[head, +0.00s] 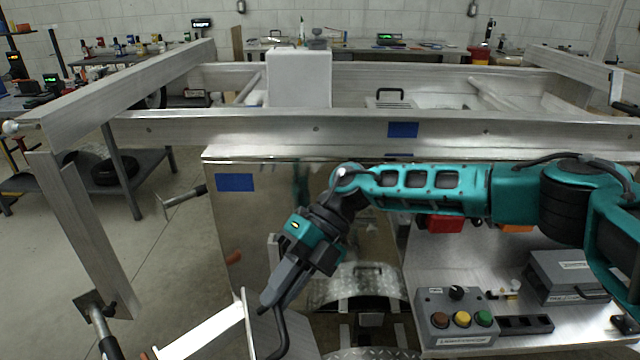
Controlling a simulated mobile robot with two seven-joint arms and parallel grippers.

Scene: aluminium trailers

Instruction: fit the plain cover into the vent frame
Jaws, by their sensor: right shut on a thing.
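My right gripper (271,297) reaches down to the lower middle, with its arm coming in from the right. Its fingers are shut at the top of a dark curved handle (284,335). The handle stands against a smooth grey panel (257,322), which looks like the plain cover. The panel is tilted and cut off by the bottom edge of the picture. I cannot pick out the vent frame with certainty. My left gripper is not in view.
A bright metal strip (205,332) lies left of the panel. Diamond-plate pieces (358,280) are behind and right of it. A grey button box (460,318) stands on the right bench top (545,345). The aluminium trailer frame (250,130) crosses behind. Open floor (165,265) lies left.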

